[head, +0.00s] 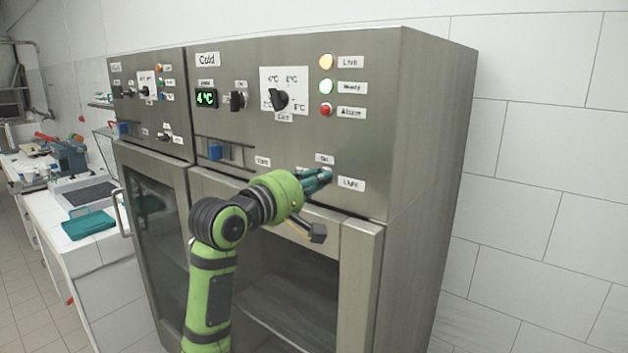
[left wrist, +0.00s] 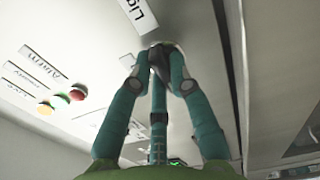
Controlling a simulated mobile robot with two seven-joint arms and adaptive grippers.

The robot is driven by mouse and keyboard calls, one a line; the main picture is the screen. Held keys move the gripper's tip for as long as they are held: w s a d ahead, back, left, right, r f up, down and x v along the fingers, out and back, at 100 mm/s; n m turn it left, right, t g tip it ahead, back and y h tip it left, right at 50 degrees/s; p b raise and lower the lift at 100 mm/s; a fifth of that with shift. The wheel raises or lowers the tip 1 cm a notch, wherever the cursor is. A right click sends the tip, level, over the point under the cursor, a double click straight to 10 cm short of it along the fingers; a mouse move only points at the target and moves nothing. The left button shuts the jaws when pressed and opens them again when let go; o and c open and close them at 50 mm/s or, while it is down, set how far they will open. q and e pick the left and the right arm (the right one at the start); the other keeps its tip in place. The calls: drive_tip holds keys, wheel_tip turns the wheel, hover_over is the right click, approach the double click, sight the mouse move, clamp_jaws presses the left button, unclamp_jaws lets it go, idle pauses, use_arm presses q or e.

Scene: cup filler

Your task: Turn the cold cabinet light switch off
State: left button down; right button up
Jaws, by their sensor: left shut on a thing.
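The cold cabinet (head: 365,130) is a grey metal unit with a "Cold" label at its upper left. Its light switch shows in the left wrist view as a small dark knob (left wrist: 160,62) beside the "Light" label (left wrist: 138,14). My left gripper (head: 325,175) is at the lower right of the panel, by the "Light" label (head: 351,184) and under the "On" label (head: 324,159). In the left wrist view its teal fingers (left wrist: 163,75) are closed around the knob. In the head view the fingers hide the switch, and its setting cannot be told. My right gripper is not in view.
A dark temperature dial (head: 279,98), a smaller knob (head: 238,100) and a green 4°C display (head: 206,98) sit higher on the panel. Three indicator lamps (head: 326,86) are at upper right. A second cabinet (head: 160,115) adjoins at left, beside a white counter (head: 85,225).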

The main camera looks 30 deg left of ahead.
use_arm(q)
drive_tip(key=c, duration=1.1)
unclamp_jaws()
drive_tip(key=shift+c, duration=0.2)
drive_tip(key=s+a, duration=0.1)
drive_tip(key=s, duration=1.1)
